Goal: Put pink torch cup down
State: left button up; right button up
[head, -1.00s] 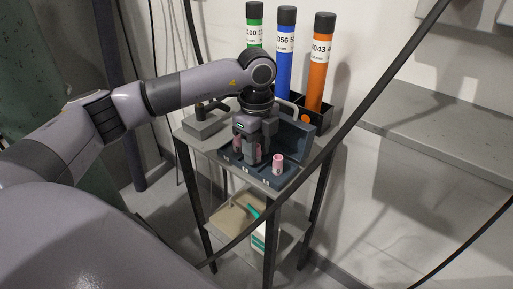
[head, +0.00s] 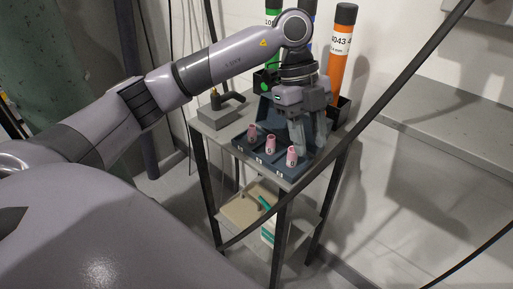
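Three pink torch cups stand upright in the dark blue open case (head: 284,174) on the small table: a left one (head: 252,132), a middle one (head: 270,145) and a right one (head: 291,157). The middle and right cups bear dark digits. My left gripper (head: 309,149) points down over the right side of the case, just behind and right of the right cup. Its fingers look spread, with no cup seen between them. My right gripper is out of view.
A grey block with a dark handle (head: 219,112) sits on the table's left. Orange (head: 340,60) and other coloured tubes stand behind. A black cable (head: 400,82) crosses in front. The lower shelf holds a beige box (head: 246,207).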

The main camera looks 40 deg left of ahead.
pick_arm(q)
jog(key=s+d+m+h, duration=0.1)
jog(key=s+d+h, duration=0.2)
jog(key=d+h, duration=0.55)
jog(key=s+d+m+h, duration=0.1)
jog(key=s+d+h, duration=0.2)
jog(key=d+h, duration=0.5)
jog(key=w+a+f+n+t+y, duration=0.1)
jog(key=a+f+n+t+y, duration=0.5)
jog(key=n+t, duration=0.35)
jog(key=w+a+f+n+t+y, duration=0.25)
jog(key=f+n+t+y, duration=0.35)
jog(key=f+n+t, duration=0.3)
jog(key=s+a+f+n+g+y, duration=0.2)
jog(key=s+a+f+g+y, duration=0.1)
jog(key=s+f, duration=0.4)
jog(key=s+a+f+n+g+y, duration=0.2)
jog(key=s+a+f+g+y, duration=0.1)
jog(key=s+f, duration=0.4)
notch_tip(320, 180, down, 3)
jog(key=shift+s+a+r+g, duration=0.2)
jog(key=shift+s+a+g, duration=0.25)
jog(key=shift+a, duration=0.5)
jog(key=shift+w, duration=0.1)
